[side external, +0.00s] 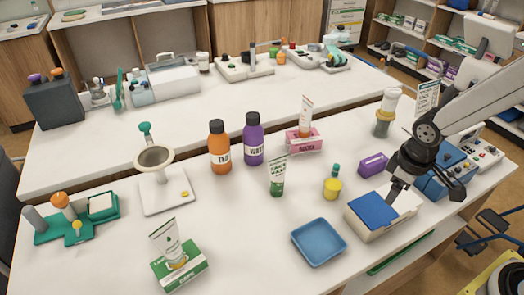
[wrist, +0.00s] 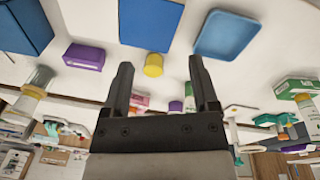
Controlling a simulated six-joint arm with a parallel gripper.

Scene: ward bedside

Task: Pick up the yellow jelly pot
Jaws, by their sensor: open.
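The yellow jelly pot (side external: 332,189) stands on the white table, with a small teal piece showing at its top. It is left of the white box with a blue top (side external: 375,211) and behind the blue tray (side external: 319,242). In the wrist view the yellow pot (wrist: 154,66) shows between my fingers in the picture, at a distance and touching neither. My gripper (side external: 393,194) is over the blue-topped box, to the right of the pot; its fingertips are hard to make out there. In the wrist view my gripper (wrist: 160,68) is open and empty.
A purple box (side external: 373,164) lies behind my gripper, and a blue box (side external: 440,182) stands to its right. A green-white tube (side external: 277,176) stands left of the pot. Orange (side external: 220,150) and purple (side external: 253,140) bottles stand farther back. Bare table surrounds the pot.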

